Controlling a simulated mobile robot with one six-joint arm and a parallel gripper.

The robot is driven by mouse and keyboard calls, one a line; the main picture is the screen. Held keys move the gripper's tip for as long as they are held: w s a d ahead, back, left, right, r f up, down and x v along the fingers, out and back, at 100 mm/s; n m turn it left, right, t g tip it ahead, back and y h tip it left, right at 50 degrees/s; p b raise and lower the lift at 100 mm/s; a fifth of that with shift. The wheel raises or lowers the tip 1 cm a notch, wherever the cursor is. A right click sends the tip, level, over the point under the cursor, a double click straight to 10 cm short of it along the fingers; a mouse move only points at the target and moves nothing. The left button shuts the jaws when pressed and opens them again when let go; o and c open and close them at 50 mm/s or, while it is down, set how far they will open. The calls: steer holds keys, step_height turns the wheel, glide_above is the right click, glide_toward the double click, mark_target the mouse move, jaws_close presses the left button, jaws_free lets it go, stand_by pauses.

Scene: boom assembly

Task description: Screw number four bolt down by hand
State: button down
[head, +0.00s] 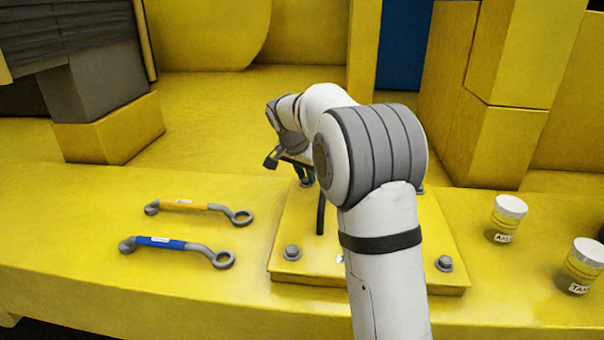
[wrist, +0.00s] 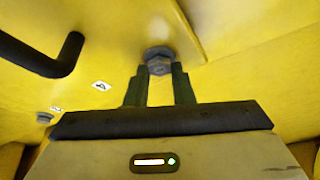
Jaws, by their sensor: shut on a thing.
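The number four bolt (wrist: 159,56) is a grey hex bolt at the back left corner of the yellow plate (head: 385,272). A white label (wrist: 101,86) beside it seems to carry a 4, seen turned. My gripper (wrist: 160,72) is shut on the bolt's head, one finger on each side. In the head view, my gripper (head: 302,172) points down over that corner, and my arm hides part of the plate. The bolt's threads and how deep it sits are hidden.
A black bent handle (wrist: 45,58) rises from the plate close to my gripper. Other bolts stand at the front left (head: 292,252) and front right (head: 445,263). An orange wrench (head: 185,205) and a blue wrench (head: 165,243) lie left; two jars (head: 507,220) (head: 580,268) stand right.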

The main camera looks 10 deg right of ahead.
mark_target(298, 190)
steer(key=shift+w+a+r, duration=0.1)
steer(key=shift+a+r, duration=0.1)
steer(key=c, duration=1.4)
jaws_free()
steer(key=shift+a, duration=0.1)
steer(key=shift+c, duration=0.2)
steer(key=shift+o, duration=1)
steer(key=shift+f, duration=0.1)
steer(key=v, duration=0.7)
steer(key=shift+s+r, duration=0.2)
steer(key=shift+r, duration=0.15)
